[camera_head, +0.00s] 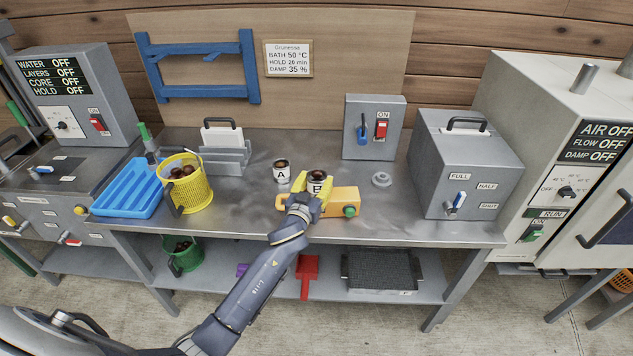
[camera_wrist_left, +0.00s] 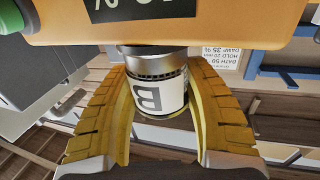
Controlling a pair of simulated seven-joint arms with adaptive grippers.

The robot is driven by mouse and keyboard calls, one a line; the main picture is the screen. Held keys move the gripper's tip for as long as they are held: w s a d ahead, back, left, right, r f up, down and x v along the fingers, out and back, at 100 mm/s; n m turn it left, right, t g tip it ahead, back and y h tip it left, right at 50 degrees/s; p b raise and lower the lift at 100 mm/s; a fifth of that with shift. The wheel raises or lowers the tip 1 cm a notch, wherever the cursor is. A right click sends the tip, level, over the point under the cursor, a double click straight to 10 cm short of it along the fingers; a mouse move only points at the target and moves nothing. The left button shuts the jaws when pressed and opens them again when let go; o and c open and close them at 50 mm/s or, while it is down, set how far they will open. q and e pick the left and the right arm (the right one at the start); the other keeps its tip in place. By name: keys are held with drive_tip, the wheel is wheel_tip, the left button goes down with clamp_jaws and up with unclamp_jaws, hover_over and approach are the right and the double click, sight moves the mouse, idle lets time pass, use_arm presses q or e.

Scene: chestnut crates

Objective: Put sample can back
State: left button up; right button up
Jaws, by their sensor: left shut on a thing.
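My left gripper (camera_head: 316,186) has its yellow fingers closed around the sides of sample can B (camera_head: 316,176). In the left wrist view, which is upside down, can B (camera_wrist_left: 158,88) stands between the two fingers (camera_wrist_left: 155,115), its label facing the camera. The can's metal base meets the edge of the orange meter (camera_wrist_left: 180,22); I cannot tell whether it rests on it. In the head view the orange meter (camera_head: 344,196), with a green knob, lies on the bench partly behind my gripper. Sample can A (camera_head: 281,173) stands upright to the left. My right gripper is out of view.
A yellow basket (camera_head: 188,190) of chestnuts and a blue tray (camera_head: 128,193) stand at left. Grey control boxes (camera_head: 374,127) (camera_head: 464,165) stand at the back and right.

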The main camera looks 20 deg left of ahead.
use_arm(q)
drive_tip(key=shift+f, duration=0.15)
drive_tip(key=o, duration=1.3)
drive_tip(key=shift+s, duration=0.1)
